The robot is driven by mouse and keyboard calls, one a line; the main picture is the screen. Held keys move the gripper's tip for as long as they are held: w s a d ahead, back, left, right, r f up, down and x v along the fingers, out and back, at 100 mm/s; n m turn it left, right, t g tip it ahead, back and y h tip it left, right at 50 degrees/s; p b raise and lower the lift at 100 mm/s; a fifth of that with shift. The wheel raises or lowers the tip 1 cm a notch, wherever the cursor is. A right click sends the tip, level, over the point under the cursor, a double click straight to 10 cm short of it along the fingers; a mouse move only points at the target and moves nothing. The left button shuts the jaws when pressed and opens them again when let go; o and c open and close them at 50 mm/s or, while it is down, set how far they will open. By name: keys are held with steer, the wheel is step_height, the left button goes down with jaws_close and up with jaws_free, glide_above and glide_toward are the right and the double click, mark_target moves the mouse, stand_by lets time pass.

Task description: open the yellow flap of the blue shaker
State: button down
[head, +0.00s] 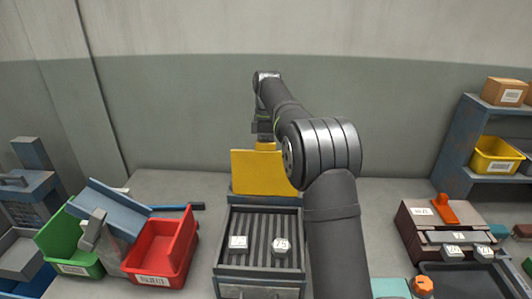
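The blue shaker (262,271) is a blue-grey box on the bench at the centre of the head view, with a dark ribbed bed. The yellow flap (256,174) stands upright at its far end, its broad face towards the camera. My gripper (264,136) is at the flap's top edge, by a small yellow piece that sticks up there. Its fingertips are partly hidden, so I cannot tell whether they are open or shut, or touching the flap.
Two labelled metal pieces (281,246) lie on the ribbed bed. A red bin (165,250), a green bin (68,243) and a tilted blue tray (112,205) stand left. A brown box with an orange handle (445,211) and a shelf (455,150) stand right. My arm crosses above the bench.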

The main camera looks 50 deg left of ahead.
steer(key=shift+w+a+f, duration=0.1)
steer(key=shift+w, duration=0.05)
stand_by(0.3)
steer(key=c, duration=1.5)
jaws_free()
steer(key=shift+o, duration=0.2)
steer(key=shift+r, duration=0.55)
step_height(320, 180, up, 3)
steer(key=shift+r, duration=0.1)
steer(key=w+d+r, duration=0.5)
steer(key=d+r, duration=0.1)
steer(key=d, duration=0.4)
steer(key=shift+w+d+r, duration=0.15)
steer(key=shift+w+r, duration=0.1)
steer(key=shift+r, duration=0.15)
